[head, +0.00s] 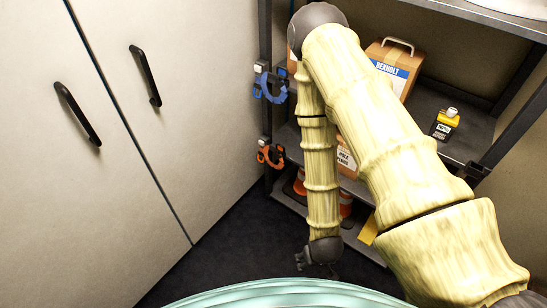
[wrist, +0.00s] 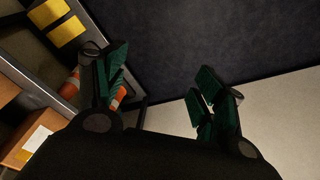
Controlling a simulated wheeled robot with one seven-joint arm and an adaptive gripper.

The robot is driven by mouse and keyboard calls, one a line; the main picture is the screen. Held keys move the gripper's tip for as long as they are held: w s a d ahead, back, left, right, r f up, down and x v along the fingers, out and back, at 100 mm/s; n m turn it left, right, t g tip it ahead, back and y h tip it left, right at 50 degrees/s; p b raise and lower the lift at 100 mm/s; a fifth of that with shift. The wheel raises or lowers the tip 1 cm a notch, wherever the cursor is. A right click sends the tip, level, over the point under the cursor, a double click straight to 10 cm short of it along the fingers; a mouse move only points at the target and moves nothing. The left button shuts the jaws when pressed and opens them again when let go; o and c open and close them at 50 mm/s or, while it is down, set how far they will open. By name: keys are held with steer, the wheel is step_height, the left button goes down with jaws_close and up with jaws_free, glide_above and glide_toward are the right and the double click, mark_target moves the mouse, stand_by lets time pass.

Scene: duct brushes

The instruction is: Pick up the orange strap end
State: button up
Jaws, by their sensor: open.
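The orange strap end (head: 270,154) hangs on the front post of the shelf rack in the head view, below a blue strap end (head: 270,86). I cannot make out the orange strap end in the wrist view. My gripper (head: 304,259) points down in the head view, lower than the orange strap end and to its right, apart from it. In the wrist view my gripper (wrist: 161,88) has its two green-padded fingers spread wide with nothing between them.
A tall pale cabinet (head: 170,150) with black handles stands at the left. The rack holds a carton (head: 400,62), a yellow-black bottle (head: 445,125) and orange-white cones (head: 299,186), partly behind my arm. Dark floor (head: 215,265) is clear between cabinet and rack.

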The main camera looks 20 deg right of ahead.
steer(key=w+f+t+h+b, duration=0.1)
steer(key=w+f+t+b, duration=0.1)
steer(key=w+f+b, duration=0.45)
steer(key=w+f+t+b, duration=0.2)
steer(key=w+b, duration=0.1)
steer(key=w, duration=0.6)
steer(key=m+t+h+b, duration=0.6)
steer(key=h+b, duration=0.4)
steer(key=b, duration=2)
glide_toward(279, 154)
steer(key=s, duration=0.2)
steer(key=w+a+r+m+g+h+b, duration=0.1)
steer(key=w+a+r+m+h+b, duration=0.2)
steer(key=b, duration=0.5)
steer(key=shift+m, duration=0.3)
steer(key=shift+s+d+f+b+x, duration=0.15)
steer(key=shift+b+x, duration=0.8)
steer(key=shift+x, duration=0.9)
steer(key=shift+s+d+f+b+x, duration=0.15)
steer(key=shift+b+x, duration=0.85)
steer(key=shift+x, duration=0.8)
steer(key=shift+s+d+f+b+x, duration=0.15)
steer(key=shift+b+x, duration=0.8)
steer(key=shift+x, duration=0.9)
steer(key=shift+a+r, duration=0.1)
steer(key=shift+r, duration=0.05)
steer(key=c, duration=1.2)
steer(key=shift+o, duration=0.2)
steer(key=shift+r, duration=0.15)
